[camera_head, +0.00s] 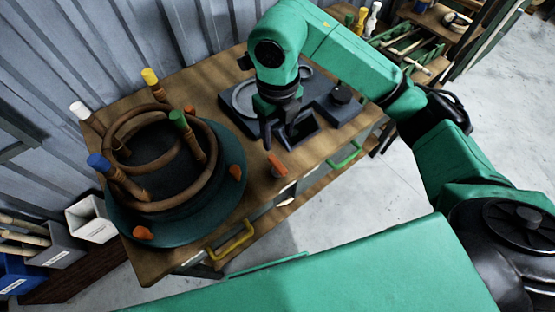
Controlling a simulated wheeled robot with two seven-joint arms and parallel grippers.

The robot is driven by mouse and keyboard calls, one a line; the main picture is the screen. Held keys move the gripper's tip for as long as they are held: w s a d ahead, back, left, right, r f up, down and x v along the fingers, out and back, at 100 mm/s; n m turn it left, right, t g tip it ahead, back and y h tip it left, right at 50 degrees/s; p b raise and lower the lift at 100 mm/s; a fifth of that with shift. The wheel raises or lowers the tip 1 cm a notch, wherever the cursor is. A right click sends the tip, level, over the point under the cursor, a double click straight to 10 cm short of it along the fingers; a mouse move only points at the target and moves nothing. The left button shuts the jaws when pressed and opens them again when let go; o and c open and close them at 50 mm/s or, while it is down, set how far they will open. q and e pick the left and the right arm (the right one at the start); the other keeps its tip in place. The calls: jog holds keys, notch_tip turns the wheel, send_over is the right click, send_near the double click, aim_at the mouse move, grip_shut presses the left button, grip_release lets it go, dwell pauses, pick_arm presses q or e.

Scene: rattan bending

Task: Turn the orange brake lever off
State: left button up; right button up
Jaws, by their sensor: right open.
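An orange lever (277,164) stands at the front edge of the wooden workbench (200,90), right of the round dark green turntable (120,222). My right gripper (278,138) points down over the bench, just behind the lever in the picture. Its dark fingers are apart and nothing shows between them. It looks apart from the lever, though the exact height gap is hard to tell. The lever's base is partly hidden by the bench edge. My left gripper is not in view.
Bent brown rattan rings (205,190) and pegs with coloured caps sit on the turntable, with small orange pieces at its rim. A dark grey tray fixture (322,126) with a black knob (341,93) lies behind and right of the gripper. A yellow handle (232,241) is on the bench front.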

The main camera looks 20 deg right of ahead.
aim_at(278, 164)
notch_tip(278, 164, down, 12)
jog(key=shift+r+p, duration=0.1)
jog(key=shift+p, duration=0.95)
grip_shut()
